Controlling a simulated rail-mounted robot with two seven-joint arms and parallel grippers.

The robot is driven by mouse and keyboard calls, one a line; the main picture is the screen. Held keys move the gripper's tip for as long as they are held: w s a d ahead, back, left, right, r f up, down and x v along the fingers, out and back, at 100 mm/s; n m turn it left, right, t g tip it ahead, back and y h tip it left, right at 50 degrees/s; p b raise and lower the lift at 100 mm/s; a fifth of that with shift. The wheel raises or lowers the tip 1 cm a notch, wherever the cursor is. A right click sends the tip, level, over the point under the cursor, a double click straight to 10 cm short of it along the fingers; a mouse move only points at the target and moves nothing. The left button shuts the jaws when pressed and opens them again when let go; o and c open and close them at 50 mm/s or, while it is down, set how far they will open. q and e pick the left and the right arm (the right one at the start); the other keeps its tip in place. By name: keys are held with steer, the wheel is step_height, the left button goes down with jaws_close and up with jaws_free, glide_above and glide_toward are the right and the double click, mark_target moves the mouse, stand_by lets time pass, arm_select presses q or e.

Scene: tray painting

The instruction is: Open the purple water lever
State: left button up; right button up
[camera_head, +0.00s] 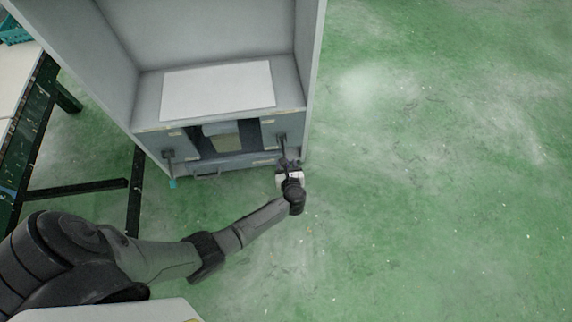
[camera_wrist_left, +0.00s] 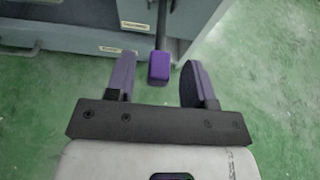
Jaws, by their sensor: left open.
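The purple water lever (camera_wrist_left: 159,67) shows in the left wrist view as a purple block at the end of a dark rod hanging from the grey cabinet front. My left gripper (camera_wrist_left: 156,84) is open, with one finger on each side of the purple block and gaps to both. The block lies near the fingertips, and I cannot tell how deep it sits between them. In the head view my left gripper (camera_head: 288,168) is at the right front of the cabinet and mostly hides the lever. My right gripper is not in view.
The grey cabinet (camera_head: 315,70) holds a white panel (camera_head: 218,90). A second lever with a cyan end (camera_head: 173,184) hangs at its left front, near a drawer handle (camera_head: 207,176). A dark green frame table (camera_head: 35,115) stands left. Green floor on the right is clear.

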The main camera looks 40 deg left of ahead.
arm_select(q)
steer(key=shift+b+x, duration=0.3)
steer(key=shift+x, duration=0.7)
jaws_close()
